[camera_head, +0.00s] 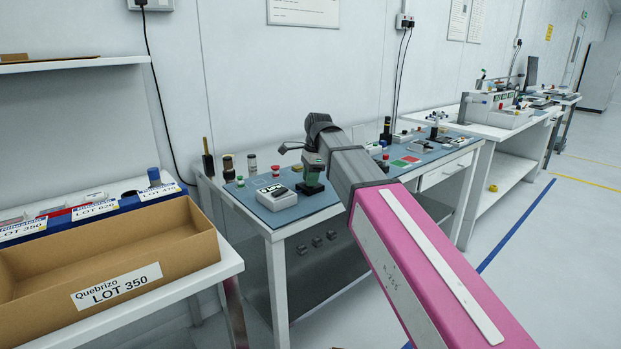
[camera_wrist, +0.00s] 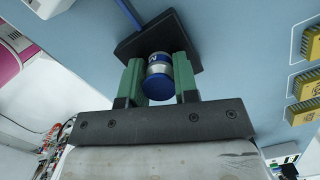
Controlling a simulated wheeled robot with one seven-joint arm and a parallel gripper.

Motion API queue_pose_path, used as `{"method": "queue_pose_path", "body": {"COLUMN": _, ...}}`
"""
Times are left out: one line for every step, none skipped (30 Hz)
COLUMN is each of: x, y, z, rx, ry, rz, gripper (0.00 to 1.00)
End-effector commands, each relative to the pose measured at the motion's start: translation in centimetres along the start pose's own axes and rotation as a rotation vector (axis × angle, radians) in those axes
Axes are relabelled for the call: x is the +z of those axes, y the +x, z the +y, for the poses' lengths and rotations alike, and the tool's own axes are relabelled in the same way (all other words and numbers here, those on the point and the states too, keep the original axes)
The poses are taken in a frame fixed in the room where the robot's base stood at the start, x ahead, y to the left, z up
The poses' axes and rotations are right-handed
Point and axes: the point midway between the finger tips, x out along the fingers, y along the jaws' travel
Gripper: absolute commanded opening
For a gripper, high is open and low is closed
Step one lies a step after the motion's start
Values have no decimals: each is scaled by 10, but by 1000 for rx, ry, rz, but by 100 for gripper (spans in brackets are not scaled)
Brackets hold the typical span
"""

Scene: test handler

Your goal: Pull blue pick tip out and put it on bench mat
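The blue pick tip (camera_wrist: 160,80), a short silver cylinder with a blue end, stands at a square black holder block (camera_wrist: 128,44) in the wrist view. My gripper (camera_wrist: 160,78) has its green fingers on both sides of it, with no clear gap on either side. How deep the tip sits in the block is hidden. In the head view my gripper (camera_head: 312,168) is low over the blue bench mat (camera_head: 318,204), above the black block (camera_head: 310,187); the tip is hidden there. The mat also shows in the wrist view (camera_wrist: 235,45).
A white box (camera_head: 277,198) sits left of my gripper on the mat, with several small bottles behind. Yellow blocks (camera_wrist: 306,88) stand at the right in the wrist view. A cardboard tray (camera_head: 110,265) is on the left bench. Bare mat lies in front of the block.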

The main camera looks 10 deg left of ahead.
Motion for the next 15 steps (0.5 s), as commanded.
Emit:
{"method": "queue_pose_path", "body": {"x": 0, "y": 0, "z": 0, "rx": 0, "ry": 0, "rz": 0, "gripper": 5}}
{"method": "queue_pose_path", "body": {"x": 0, "y": 0, "z": 0, "rx": 0, "ry": 0, "rz": 0, "gripper": 5}}
{"method": "queue_pose_path", "body": {"x": 0, "y": 0, "z": 0, "rx": 0, "ry": 0, "rz": 0, "gripper": 5}}
{"method": "queue_pose_path", "body": {"x": 0, "y": 0, "z": 0, "rx": 0, "ry": 0, "rz": 0, "gripper": 5}}
{"method": "queue_pose_path", "body": {"x": 0, "y": 0, "z": 0, "rx": 0, "ry": 0, "rz": 0, "gripper": 5}}
{"method": "queue_pose_path", "body": {"x": 0, "y": 0, "z": 0, "rx": 0, "ry": 0, "rz": 0, "gripper": 5}}
{"method": "queue_pose_path", "body": {"x": 0, "y": 0, "z": 0, "rx": 0, "ry": 0, "rz": 0, "gripper": 5}}
{"method": "queue_pose_path", "body": {"x": 0, "y": 0, "z": 0, "rx": 0, "ry": 0, "rz": 0, "gripper": 5}}
{"method": "queue_pose_path", "body": {"x": 0, "y": -1, "z": 0, "rx": 0, "ry": 0, "rz": 0, "gripper": 5}}
{"method": "queue_pose_path", "body": {"x": 0, "y": -1, "z": 0, "rx": 0, "ry": 0, "rz": 0, "gripper": 5}}
{"method": "queue_pose_path", "body": {"x": 0, "y": -1, "z": 0, "rx": 0, "ry": 0, "rz": 0, "gripper": 5}}
{"method": "queue_pose_path", "body": {"x": 0, "y": -2, "z": 0, "rx": 0, "ry": 0, "rz": 0, "gripper": 5}}
{"method": "queue_pose_path", "body": {"x": 0, "y": -2, "z": 0, "rx": 0, "ry": 0, "rz": 0, "gripper": 5}}
{"method": "queue_pose_path", "body": {"x": 0, "y": -2, "z": 0, "rx": 0, "ry": 0, "rz": 0, "gripper": 5}}
{"method": "queue_pose_path", "body": {"x": 0, "y": -3, "z": 0, "rx": 0, "ry": 0, "rz": 0, "gripper": 5}}
